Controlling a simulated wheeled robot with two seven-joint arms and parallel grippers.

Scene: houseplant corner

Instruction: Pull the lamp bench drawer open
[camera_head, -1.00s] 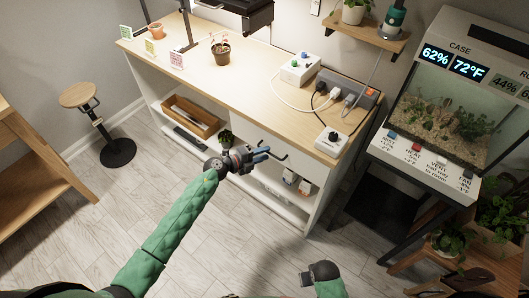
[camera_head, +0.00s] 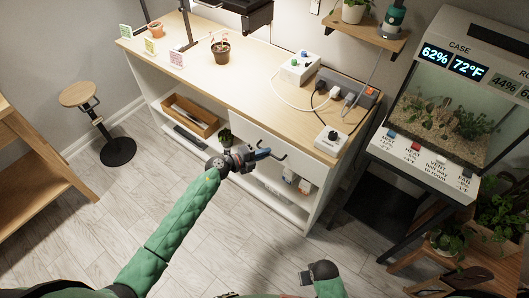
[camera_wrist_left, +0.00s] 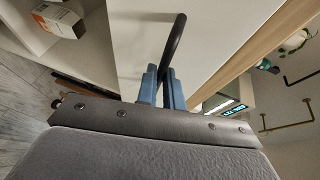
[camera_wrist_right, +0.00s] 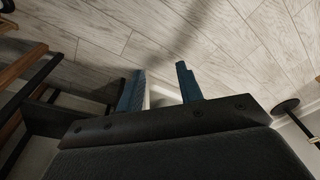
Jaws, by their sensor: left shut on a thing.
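The lamp bench (camera_head: 250,95) is white with a pale wood top. Its drawer (camera_head: 302,164) has a plain white front under the right part of the top and looks flush with the bench. The dark bar handle (camera_head: 283,156) stands out from that front; it also shows in the left wrist view (camera_wrist_left: 175,38). My left gripper (camera_head: 264,154) is at the handle, with its blue fingers (camera_wrist_left: 161,82) closed on the bar. The fingers hide part of it. My right gripper (camera_wrist_right: 162,88) is open and empty, low over the floor and away from the bench.
A power strip (camera_head: 350,97) and white boxes with cables sit on the bench top above the drawer. Open shelves below hold a wooden tray (camera_head: 190,118). A terrarium (camera_head: 445,110) stands to the right. The floor (camera_head: 90,220) before the bench is mostly clear.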

